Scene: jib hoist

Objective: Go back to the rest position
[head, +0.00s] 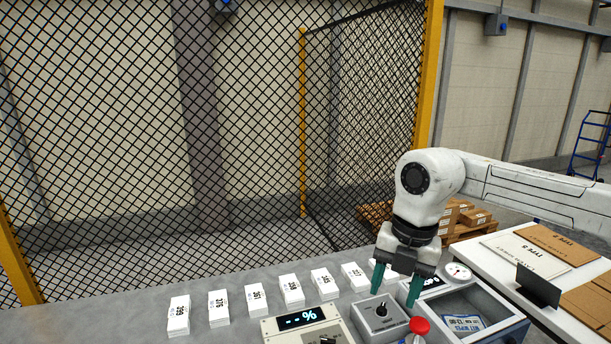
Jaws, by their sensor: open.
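My gripper (396,286) has two green fingers. It is open and empty, pointing down above the bench, just over a grey switch box (378,316) with a black knob. My white arm reaches in from the right edge. A red button or knob (419,326) stands just below and right of the fingertips. I cannot tell how far above the box the fingertips are.
White numbered card stacks (178,316) stand in a row on the grey bench (90,325). A display box (299,320) shows "--%". A grey open tray (485,296) holds a label. A white table (477,250) carries brown sheets. A mesh fence (240,130) stands behind.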

